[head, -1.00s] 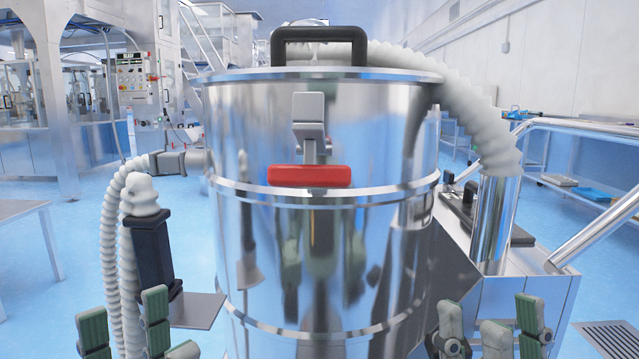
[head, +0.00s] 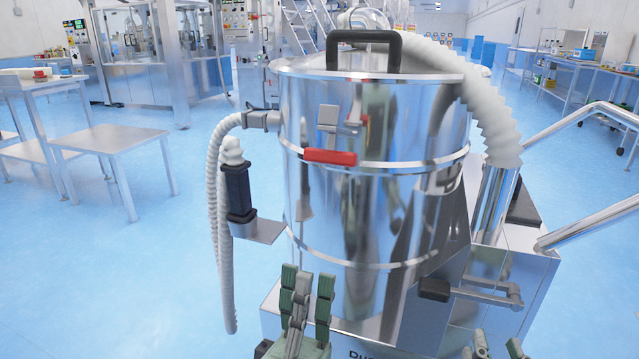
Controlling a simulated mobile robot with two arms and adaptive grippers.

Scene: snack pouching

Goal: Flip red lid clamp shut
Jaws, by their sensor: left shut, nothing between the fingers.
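The clamp's red handle (head: 329,157) lies across the front of the steel drum (head: 340,230), near the upper band. Its grey metal latch part (head: 327,118) is just above it. The lid (head: 370,68) with a black handle (head: 395,48) sits on top of the drum. My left gripper (head: 306,290) is shut and empty, low in front of the drum, well below the red handle and apart from it. My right gripper (head: 497,348) shows only its fingertips at the bottom edge; most of it is cut off.
A ribbed white hose (head: 470,85) runs from behind the lid to a steel pipe at right. Another hose and a dark nozzle (head: 238,192) hang at the drum's left. Blue floor (head: 120,270) is clear at left.

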